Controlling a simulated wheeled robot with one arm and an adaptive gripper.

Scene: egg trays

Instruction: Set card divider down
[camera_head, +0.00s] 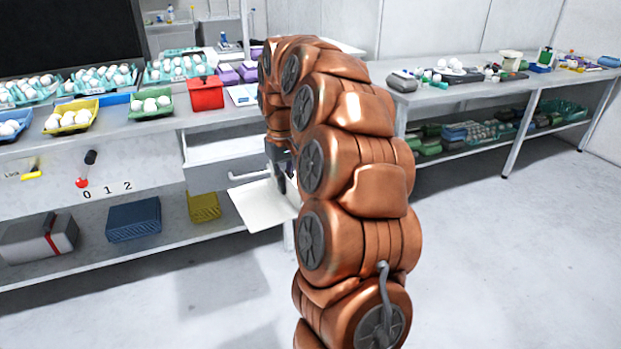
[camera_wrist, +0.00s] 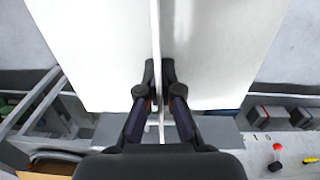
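The card divider (camera_head: 262,206) is a white sheet below my gripper in the head view, in front of the workbench and apart from the floor. In the wrist view the card divider (camera_wrist: 215,50) shows wide white panels on both sides of a thin upright edge. My gripper (camera_wrist: 160,68) has its dark fingers closed on that thin edge. In the head view my gripper (camera_head: 281,178) is partly hidden by my copper arm, which also covers the card's right side.
The bench (camera_head: 150,140) holds egg trays, a red container (camera_head: 205,93) and a drawer handle (camera_head: 250,176). A red-knobbed lever (camera_head: 82,182) is on its front. The lower shelf holds a blue bin (camera_head: 133,219) and yellow bin (camera_head: 203,207). Floor at right is clear.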

